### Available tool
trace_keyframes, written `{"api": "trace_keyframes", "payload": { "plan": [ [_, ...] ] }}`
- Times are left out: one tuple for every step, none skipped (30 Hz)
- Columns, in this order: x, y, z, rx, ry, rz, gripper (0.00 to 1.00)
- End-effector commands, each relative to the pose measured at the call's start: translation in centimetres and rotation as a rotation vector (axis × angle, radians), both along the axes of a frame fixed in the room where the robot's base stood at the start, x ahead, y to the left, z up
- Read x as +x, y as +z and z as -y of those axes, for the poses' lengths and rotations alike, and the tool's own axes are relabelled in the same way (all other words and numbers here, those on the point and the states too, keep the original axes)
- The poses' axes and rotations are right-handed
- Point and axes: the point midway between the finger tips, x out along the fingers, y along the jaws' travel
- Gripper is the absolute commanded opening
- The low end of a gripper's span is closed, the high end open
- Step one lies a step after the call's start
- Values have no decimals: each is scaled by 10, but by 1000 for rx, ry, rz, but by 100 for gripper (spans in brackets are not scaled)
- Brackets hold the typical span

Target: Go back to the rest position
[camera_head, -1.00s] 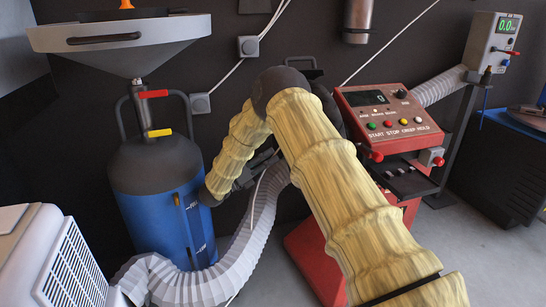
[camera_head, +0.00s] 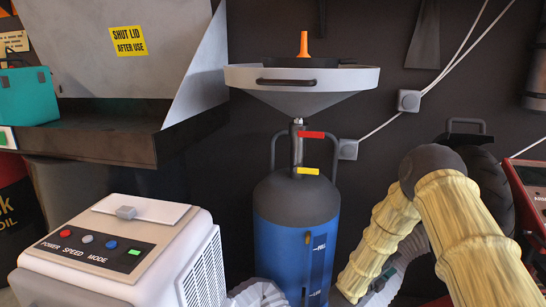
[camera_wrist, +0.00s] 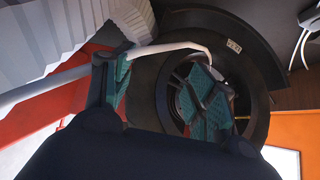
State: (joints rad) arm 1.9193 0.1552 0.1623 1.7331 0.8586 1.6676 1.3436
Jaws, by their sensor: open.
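My gripper (camera_wrist: 158,88) shows in the wrist view with its two teal-padded fingers spread apart. Nothing is held between them. A dark round, tyre-like thing (camera_wrist: 255,65) lies beyond the right finger, and a pale cable or tube crosses behind the fingers. In the head view my yellow-sleeved arm is bent at the lower right, and its forearm points down beside the blue drain tank (camera_head: 285,250).
A grey funnel pan (camera_head: 310,95) tops the tank. A white machine with buttons (camera_head: 120,250) stands at the lower left, before a grey lidded bin (camera_head: 100,150). A teal box (camera_head: 28,95) is at far left. A red console (camera_head: 530,200) is at the right edge.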

Motion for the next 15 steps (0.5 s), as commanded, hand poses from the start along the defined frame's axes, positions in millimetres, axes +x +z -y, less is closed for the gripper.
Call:
{"api": "trace_keyframes", "payload": {
  "plan": [
    [-11,-27,-11,-15,69,-134,57],
    [-18,-42,-17,-26,112,-214,57],
    [-27,-61,-26,-42,169,-315,57],
    [-35,-75,-32,-55,210,-390,57],
    [-44,-89,-38,-69,252,-461,57],
    [-56,-106,-46,-88,308,-556,57],
    [-67,-119,-52,-102,351,-625,57],
    [-77,-132,-59,-116,394,-692,57],
    [-92,-147,-66,-139,451,-778,57],
    [-104,-158,-72,-155,496,-841,57],
    [-117,-169,-78,-171,539,-905,57],
    [-134,-182,-86,-193,598,-984,57],
    [-148,-192,-91,-208,643,-1043,57],
    [-162,-201,-97,-225,688,-1100,57],
    [-181,-212,-103,-248,750,-1174,57]
  ]
}}
